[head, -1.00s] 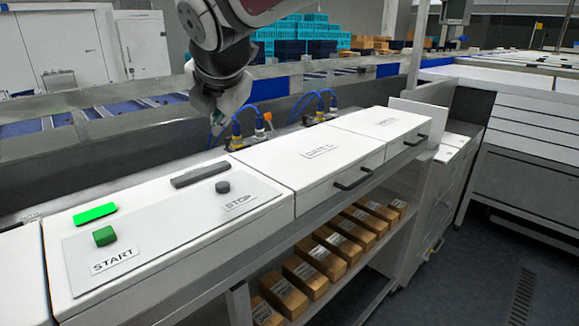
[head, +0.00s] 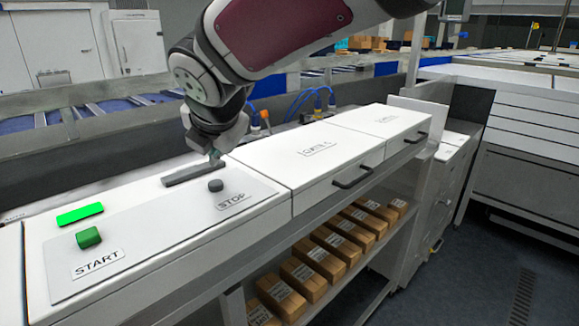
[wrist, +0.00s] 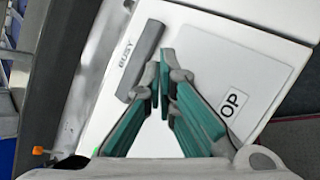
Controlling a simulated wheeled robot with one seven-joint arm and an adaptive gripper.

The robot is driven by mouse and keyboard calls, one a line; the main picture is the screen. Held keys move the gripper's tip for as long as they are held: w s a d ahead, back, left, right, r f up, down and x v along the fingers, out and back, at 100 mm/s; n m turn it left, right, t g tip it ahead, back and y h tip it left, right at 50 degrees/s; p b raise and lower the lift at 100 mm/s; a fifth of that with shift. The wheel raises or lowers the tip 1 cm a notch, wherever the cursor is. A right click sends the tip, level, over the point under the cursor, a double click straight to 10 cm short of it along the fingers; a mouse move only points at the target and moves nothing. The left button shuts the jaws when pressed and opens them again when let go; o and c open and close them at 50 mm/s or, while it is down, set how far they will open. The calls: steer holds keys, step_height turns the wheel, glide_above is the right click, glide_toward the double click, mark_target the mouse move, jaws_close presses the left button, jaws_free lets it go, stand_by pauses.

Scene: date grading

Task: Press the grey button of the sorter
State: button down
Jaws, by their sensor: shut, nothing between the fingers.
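The grey button (head: 216,185) is a small dark round knob on the sorter's light panel, just above the STOP label (head: 233,201). My gripper (head: 215,156) is shut and empty. In the head view its fingertips are just above and behind the button, with a small gap showing. In the wrist view my gripper (wrist: 161,75) points at the panel (wrist: 245,65), between the grey bar and the label, which is partly covered and reads OP. The grey button is hidden behind my fingers there.
The grey bar (wrist: 140,60), marked BUSY, is dark. A lit green bar (head: 80,214) and a green button (head: 88,237) above the START label (head: 97,263) are at the left. White lidded units with handles (head: 353,176) continue to the right. Boxes (head: 309,280) fill the shelf below.

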mark_target(220, 182)
steer(key=shift+f, duration=1)
steer(key=shift+f+b, duration=0.15)
steer(key=shift+b, duration=0.2)
stand_by(0.5)
steer(key=shift+f, duration=0.25)
steer(key=shift+f+b, duration=0.35)
steer(key=shift+f, duration=0.1)
stand_by(0.7)
steer(key=shift+r, duration=0.15)
steer(key=shift+r+p, duration=0.7)
steer(key=shift+r, duration=0.05)
